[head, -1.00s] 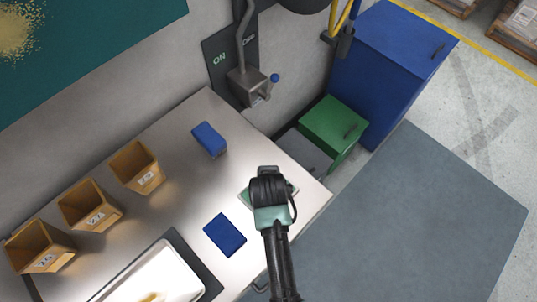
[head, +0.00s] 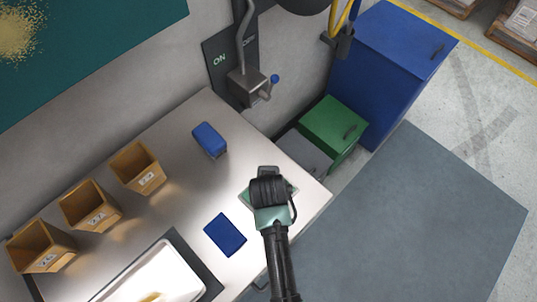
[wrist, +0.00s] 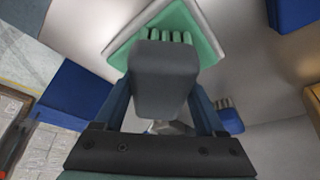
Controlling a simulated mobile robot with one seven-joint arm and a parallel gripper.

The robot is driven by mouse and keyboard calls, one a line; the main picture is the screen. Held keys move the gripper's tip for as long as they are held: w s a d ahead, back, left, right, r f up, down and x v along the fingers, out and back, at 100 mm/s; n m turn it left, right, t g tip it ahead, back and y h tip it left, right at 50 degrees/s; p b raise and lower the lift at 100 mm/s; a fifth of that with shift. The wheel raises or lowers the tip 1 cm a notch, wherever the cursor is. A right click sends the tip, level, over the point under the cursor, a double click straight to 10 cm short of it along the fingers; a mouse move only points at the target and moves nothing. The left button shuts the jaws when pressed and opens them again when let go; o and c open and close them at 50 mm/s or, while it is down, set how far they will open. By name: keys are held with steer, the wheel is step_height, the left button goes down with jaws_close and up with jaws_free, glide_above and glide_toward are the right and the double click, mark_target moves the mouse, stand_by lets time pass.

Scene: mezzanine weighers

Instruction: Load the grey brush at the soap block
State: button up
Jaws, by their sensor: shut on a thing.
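My gripper (head: 268,188) is over the table near its right corner. In the wrist view my gripper (wrist: 164,92) is shut on the grey brush (wrist: 166,70), a dark grey block with a row of bristles at its far end. The bristles look green-tinted and overlap the green soap block (wrist: 206,42), which sits on a pale dish (wrist: 119,36). I cannot tell for certain whether they press on it. In the head view the soap block (head: 248,198) shows only at its edges beside my gripper, and the brush is hidden.
Several tan bins (head: 88,208) line the wall side. A white tray (head: 150,277) is at the front. A lever switch (head: 248,86) is on the wall.

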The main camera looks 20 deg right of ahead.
steer(key=shift+f, duration=0.1)
step_height(320, 180, up, 7)
steer(key=p, duration=0.7)
stand_by(0.9)
steer(key=a+f+b, duration=0.1)
steer(key=a+b, duration=0.1)
steer(key=a+n+b, duration=0.1)
steer(key=a+b, duration=0.1)
steer(key=a+f+n+b, duration=0.1)
steer(key=a+b, duration=0.1)
steer(key=shift+s+f+y, duration=0.15)
steer(key=shift+f+y, duration=0.15)
steer(key=shift+y, duration=0.1)
steer(key=a+n+b, duration=0.1)
steer(key=a, duration=0.1)
steer(key=s+a+n+b, duration=0.1)
steer(key=a+b, duration=0.1)
steer(key=a+y+b, duration=0.1)
steer(key=a, duration=0.1)
steer(key=shift+s+f+n+b, duration=0.3)
steer(key=shift+f+n, duration=0.05)
steer(key=shift+n, duration=0.05)
steer(key=shift+s+a+r, duration=0.15)
steer(key=shift+a, duration=0.2)
